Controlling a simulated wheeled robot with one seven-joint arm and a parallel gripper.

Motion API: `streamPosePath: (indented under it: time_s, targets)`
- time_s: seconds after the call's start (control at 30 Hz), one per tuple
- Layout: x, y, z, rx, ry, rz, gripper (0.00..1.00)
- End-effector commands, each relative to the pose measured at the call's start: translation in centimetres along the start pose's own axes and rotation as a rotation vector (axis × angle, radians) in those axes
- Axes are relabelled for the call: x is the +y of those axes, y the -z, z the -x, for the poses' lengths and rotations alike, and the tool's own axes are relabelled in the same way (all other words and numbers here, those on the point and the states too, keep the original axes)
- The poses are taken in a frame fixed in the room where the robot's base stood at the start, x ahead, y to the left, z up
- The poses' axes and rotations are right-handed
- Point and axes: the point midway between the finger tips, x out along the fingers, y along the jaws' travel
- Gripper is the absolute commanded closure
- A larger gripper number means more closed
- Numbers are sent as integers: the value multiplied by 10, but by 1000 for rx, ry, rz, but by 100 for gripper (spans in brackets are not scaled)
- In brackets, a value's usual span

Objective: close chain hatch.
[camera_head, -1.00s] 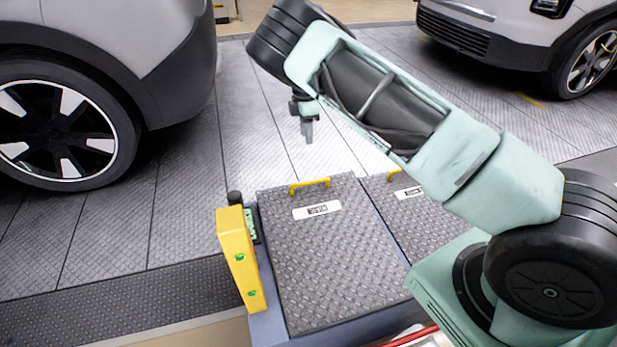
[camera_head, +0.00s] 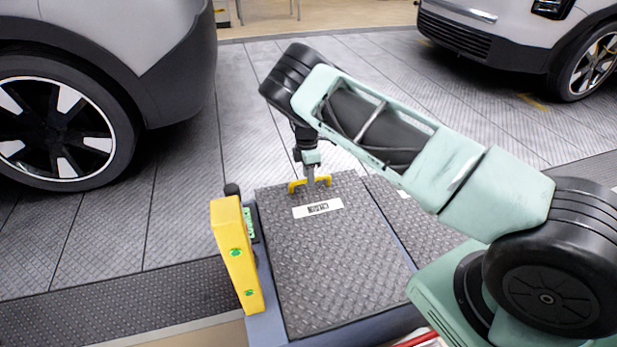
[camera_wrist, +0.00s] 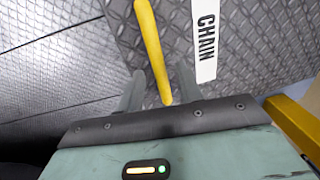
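The chain hatch (camera_head: 335,255) is a dark grey diamond-plate lid that appears to lie flat on a blue-grey frame. Its white label (camera_head: 318,208) reads CHAIN in the wrist view (camera_wrist: 206,40). A yellow bar handle (camera_head: 296,186) stands at its far edge. My gripper (camera_head: 310,183) is down at this handle. In the wrist view, the two grey fingers of my gripper (camera_wrist: 160,72) are apart, with the yellow handle (camera_wrist: 150,45) running between them and gaps visible on the sides. Whether a finger touches the handle lower down cannot be told.
A second diamond-plate lid (camera_head: 425,230) lies to the right, partly behind my arm. A yellow post with green buttons (camera_head: 236,252) stands at the left of the hatch. A car (camera_head: 110,75) is at the left and another (camera_head: 510,35) at the back right. The floor between is clear.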

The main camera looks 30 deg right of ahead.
Motion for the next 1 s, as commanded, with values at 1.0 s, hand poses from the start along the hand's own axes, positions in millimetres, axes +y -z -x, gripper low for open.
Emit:
streamPosePath:
  time_s: [1.0]
  targets:
    - [10,-1,-55,-2,-2,0,100]
